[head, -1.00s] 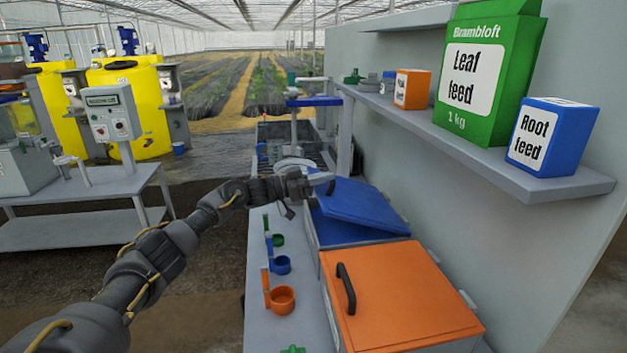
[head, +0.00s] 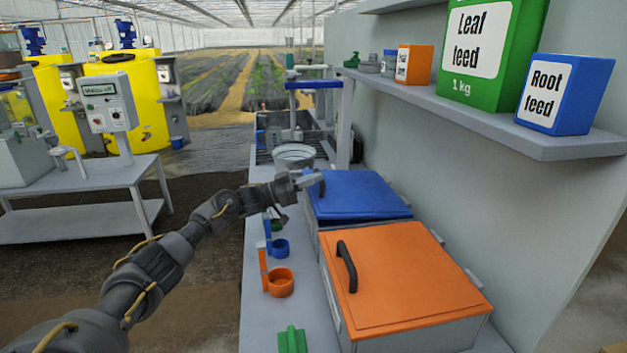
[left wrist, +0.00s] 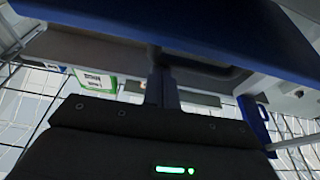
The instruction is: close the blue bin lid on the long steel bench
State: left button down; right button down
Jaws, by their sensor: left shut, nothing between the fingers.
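The blue bin lid (head: 362,194) lies nearly flat on its grey bin on the long steel bench (head: 262,325). I cannot tell whether a small gap is left under its edge. Its dark handle (head: 321,186) is at the left edge, partly behind my fingers. My left gripper (head: 312,180) is shut and empty, at that left edge close to the handle. In the left wrist view the blue lid (left wrist: 200,25) fills the top, and my closed fingers (left wrist: 162,80) reach up to a dark bar that looks like the handle. My right gripper is not in view.
A bin with an orange lid (head: 400,275) stands nearer on the bench. Small orange (head: 281,283) and blue (head: 280,248) cups stand left of the bins. A bucket (head: 294,156) is beyond my gripper. A shelf (head: 540,145) with feed packs overhangs on the right.

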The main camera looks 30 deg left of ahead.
pick_arm(q)
jog(key=shift+r, duration=0.1)
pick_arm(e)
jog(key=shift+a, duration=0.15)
